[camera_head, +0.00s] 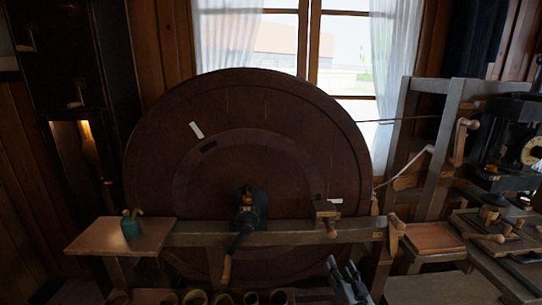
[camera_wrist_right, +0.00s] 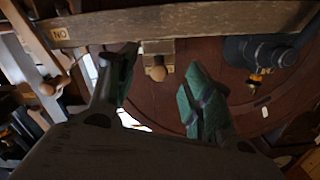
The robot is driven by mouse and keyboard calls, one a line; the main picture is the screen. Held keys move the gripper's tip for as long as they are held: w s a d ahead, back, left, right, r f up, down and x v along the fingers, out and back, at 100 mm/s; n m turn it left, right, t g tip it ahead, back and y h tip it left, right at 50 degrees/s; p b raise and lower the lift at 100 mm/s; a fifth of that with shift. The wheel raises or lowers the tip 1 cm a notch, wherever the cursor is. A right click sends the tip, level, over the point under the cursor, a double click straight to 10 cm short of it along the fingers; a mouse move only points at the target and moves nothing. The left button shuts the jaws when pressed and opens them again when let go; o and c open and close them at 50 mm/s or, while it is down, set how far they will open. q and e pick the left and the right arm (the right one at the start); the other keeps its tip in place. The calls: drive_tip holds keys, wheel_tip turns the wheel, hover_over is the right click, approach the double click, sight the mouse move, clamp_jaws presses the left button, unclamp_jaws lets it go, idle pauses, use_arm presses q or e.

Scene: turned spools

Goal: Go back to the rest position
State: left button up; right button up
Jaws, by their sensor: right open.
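My right gripper (camera_head: 345,278) is at the bottom of the head view, right of the middle, in front of the wooden rail (camera_head: 280,233). In the right wrist view its two green-padded fingers (camera_wrist_right: 157,85) stand wide apart with nothing between them. A wooden knob on a block (camera_wrist_right: 157,68) shows in the gap beyond the fingers; I cannot tell how far off it is. My left gripper is not in the head view.
A large brown wheel (camera_head: 250,110) stands behind the rail. A black fitting with a wooden handle (camera_head: 248,210) is on the rail. A small green object (camera_head: 131,224) sits on the left board (camera_head: 100,238). Several round wooden pieces (camera_head: 196,298) line the bottom edge. Machinery (camera_head: 505,140) stands at right.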

drive_tip(key=s+a+f+n+g, duration=0.1)
drive_tip(key=s+f+n+g, duration=0.1)
drive_tip(key=f, duration=1)
drive_tip(key=s+a+f+n+g, duration=0.1)
drive_tip(key=f+n+g, duration=0.1)
drive_tip(key=f, duration=1)
drive_tip(key=s+f+n+g, duration=0.1)
drive_tip(key=s+f+g, duration=0.1)
drive_tip(key=s+f, duration=0.6)
drive_tip(key=s+f+g, duration=0.2)
drive_tip(key=s+f, duration=0.2)
drive_tip(key=f, duration=0.8)
drive_tip(key=s+d+f+g, duration=0.2)
drive_tip(key=s+f+g, duration=0.3)
drive_tip(key=s+f, duration=1.05)
drive_tip(key=s+d+f+g, duration=0.1)
drive_tip(key=s+d+f, duration=0.1)
drive_tip(key=s, duration=0.8)
drive_tip(key=s+d+f+n+g+h, duration=0.1)
drive_tip(key=s+d+f+g, duration=0.1)
drive_tip(key=s, duration=0.9)
drive_tip(key=shift+d+f, duration=0.5)
drive_tip(key=shift+f, duration=0.1)
